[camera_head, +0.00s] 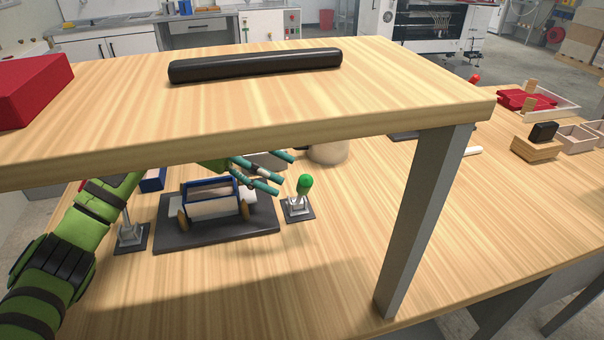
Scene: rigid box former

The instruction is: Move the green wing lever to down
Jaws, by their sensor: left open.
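The green wing lever (305,185) has a green knob on a short grey stem and stands upright, leaning slightly right, on a small dark square base to the right of the box former (260,221). My left gripper (284,173) reaches in under the raised shelf, above and behind the former. Its teal fingers are spread open and empty, pointing right, just left of the green knob. They look apart from it, though the depth gap is hard to judge. The shelf hides part of the left hand and forearm. My right gripper is not in view.
The wooden shelf (400,82) hangs over the work area, with a grey post (425,220) right of the lever. A second lever (129,231) stands left of the former, its top hidden by my arm. A beige cylinder (328,153) stands behind. The table front is clear.

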